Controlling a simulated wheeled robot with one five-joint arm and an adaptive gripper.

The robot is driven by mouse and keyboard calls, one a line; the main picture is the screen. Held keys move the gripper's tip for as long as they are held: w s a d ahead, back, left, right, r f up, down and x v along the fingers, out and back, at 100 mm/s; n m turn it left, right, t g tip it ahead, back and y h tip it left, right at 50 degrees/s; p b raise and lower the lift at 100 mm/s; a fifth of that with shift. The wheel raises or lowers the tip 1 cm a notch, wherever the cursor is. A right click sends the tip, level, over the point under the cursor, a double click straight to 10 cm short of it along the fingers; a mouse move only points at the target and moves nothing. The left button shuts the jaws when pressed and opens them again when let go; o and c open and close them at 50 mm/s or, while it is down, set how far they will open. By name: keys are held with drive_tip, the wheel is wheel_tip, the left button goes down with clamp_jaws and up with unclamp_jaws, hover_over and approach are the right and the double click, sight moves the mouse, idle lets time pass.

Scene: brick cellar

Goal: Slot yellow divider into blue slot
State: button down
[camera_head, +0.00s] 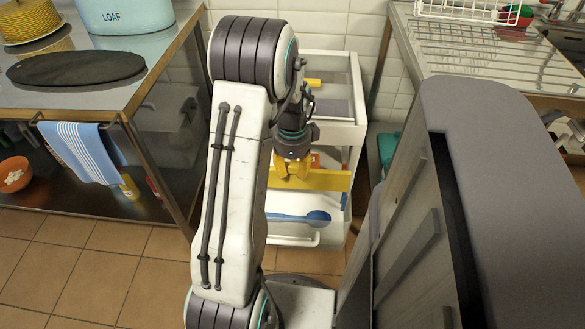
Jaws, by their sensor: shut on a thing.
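The yellow divider (331,181) is a flat, long strip held level across the front of the white cart, near the middle of the view. My gripper (293,169) points down and is shut on it, with its orange fingers near the divider's upper edge. The divider's left end is hidden behind my arm. Below it, a blue spoon-shaped thing (318,218) lies on or in the cart's lower white drawer. A small blue strip (345,200) shows by the cart's right side; I cannot tell whether it is the slot.
The white cart (352,135) stands against the tiled wall, with a yellow thing (314,82) on top. A steel table (165,75) with a striped towel (82,147) is at left. Tiled floor (100,265) is clear at lower left.

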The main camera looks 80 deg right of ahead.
drive_tip(key=shift+f+b, duration=3.35)
drive_tip(key=shift+f, duration=0.95)
drive_tip(key=c, duration=0.9)
unclamp_jaws()
drive_tip(key=shift+o, duration=0.2)
wheel_tip(320, 180, up, 12)
drive_tip(key=shift+r, duration=0.1)
